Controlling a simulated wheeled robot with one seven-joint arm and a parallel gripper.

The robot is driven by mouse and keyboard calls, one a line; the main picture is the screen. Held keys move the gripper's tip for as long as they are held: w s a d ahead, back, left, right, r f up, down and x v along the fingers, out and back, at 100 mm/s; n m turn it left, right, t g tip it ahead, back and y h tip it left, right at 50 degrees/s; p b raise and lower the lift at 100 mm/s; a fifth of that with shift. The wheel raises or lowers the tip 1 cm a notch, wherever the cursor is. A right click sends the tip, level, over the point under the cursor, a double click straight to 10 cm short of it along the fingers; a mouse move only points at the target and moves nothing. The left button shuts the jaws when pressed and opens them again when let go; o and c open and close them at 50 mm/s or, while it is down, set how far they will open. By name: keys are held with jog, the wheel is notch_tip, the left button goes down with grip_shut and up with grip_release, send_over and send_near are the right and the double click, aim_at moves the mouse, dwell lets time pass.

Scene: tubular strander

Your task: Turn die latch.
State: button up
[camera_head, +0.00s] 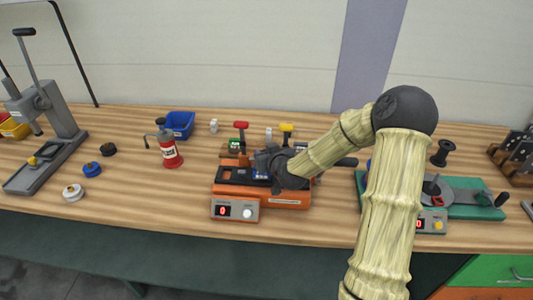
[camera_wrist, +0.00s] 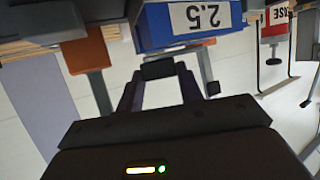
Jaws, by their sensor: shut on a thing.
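The orange machine (camera_head: 288,201) sits on the bench in the middle of the head view. It has a dark top plate and a front display reading 0. My gripper (camera_head: 262,163) reaches onto its top from the right and hides much of it. In the wrist view, my gripper (camera_wrist: 159,82) has its two fingers on either side of a small dark block (camera_wrist: 158,69), seemingly the die latch's grip, and is shut on it. A blue block labelled 2.5 (camera_wrist: 152,28) lies just beyond the fingertips. The latch's angle cannot be told.
Red-topped (camera_head: 241,126) and yellow-topped (camera_head: 287,128) levers stand behind the machine. A red bottle (camera_head: 171,153) and blue bin (camera_head: 180,124) are to its left. A green-based device (camera_head: 470,198) is right.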

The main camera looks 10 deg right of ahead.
jog(key=shift+a+m+h+b, duration=0.2)
jog(key=shift+m+h+b, duration=0.25)
jog(key=shift+m+h, duration=0.25)
jog(key=shift+a+m+h+b, duration=0.15)
jog(key=shift+m+h+b, duration=0.25)
jog(key=shift+m+h, duration=1.5)
jog(key=shift+h, duration=0.4)
jog(key=shift+g, duration=0.3)
jog(key=o, duration=0.7)
